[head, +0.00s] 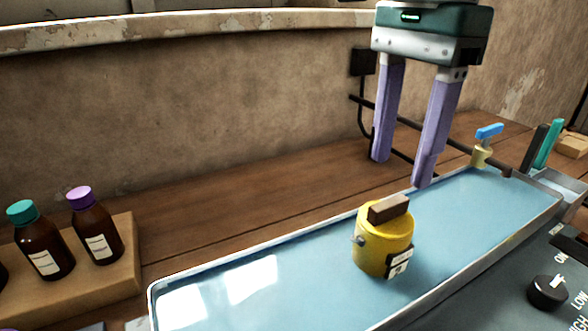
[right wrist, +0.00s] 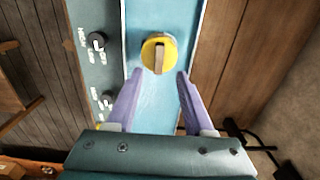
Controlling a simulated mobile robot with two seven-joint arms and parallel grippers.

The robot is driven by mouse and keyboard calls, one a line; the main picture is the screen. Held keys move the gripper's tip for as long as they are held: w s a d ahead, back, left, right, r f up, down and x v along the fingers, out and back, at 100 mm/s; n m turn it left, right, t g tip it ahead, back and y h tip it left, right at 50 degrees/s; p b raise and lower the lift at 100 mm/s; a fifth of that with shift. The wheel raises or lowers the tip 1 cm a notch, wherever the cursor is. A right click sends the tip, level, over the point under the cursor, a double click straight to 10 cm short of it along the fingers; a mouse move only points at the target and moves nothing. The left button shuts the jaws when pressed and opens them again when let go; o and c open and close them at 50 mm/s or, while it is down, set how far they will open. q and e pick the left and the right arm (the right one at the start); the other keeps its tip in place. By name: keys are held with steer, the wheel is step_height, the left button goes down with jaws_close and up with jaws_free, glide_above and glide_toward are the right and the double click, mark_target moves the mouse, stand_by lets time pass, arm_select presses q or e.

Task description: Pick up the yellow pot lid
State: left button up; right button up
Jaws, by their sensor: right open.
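The yellow pot lid (head: 388,229) sits on a small yellow pot (head: 372,255) and has a dark brown block handle (head: 389,209). The pot stands upright in a blue tray, with a dark label on its front. In the right wrist view the round lid (right wrist: 148,58) shows just ahead of the fingertips, its handle bar (right wrist: 159,57) running lengthwise between the two finger lines. My right gripper (head: 402,172) has purple fingers, is open and empty, and hangs behind and above the pot, apart from it. My left gripper is not in view.
The blue tray (head: 300,262) has a raised pale rim. A small yellow item with a blue handle (head: 483,146) stands at its far end. Brown bottles (head: 96,230) stand on a wooden block at left. A panel with black knobs (head: 547,291) lies at front right.

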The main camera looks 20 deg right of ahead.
mark_target(390, 202)
steer(key=f, duration=0.4)
steer(key=shift+s+a+p, duration=0.2)
steer(key=shift+a+p, duration=0.05)
steer(key=shift+p, duration=0.15)
steer(key=shift+w+f, duration=0.1)
steer(key=shift+f, duration=0.4)
jaws_close()
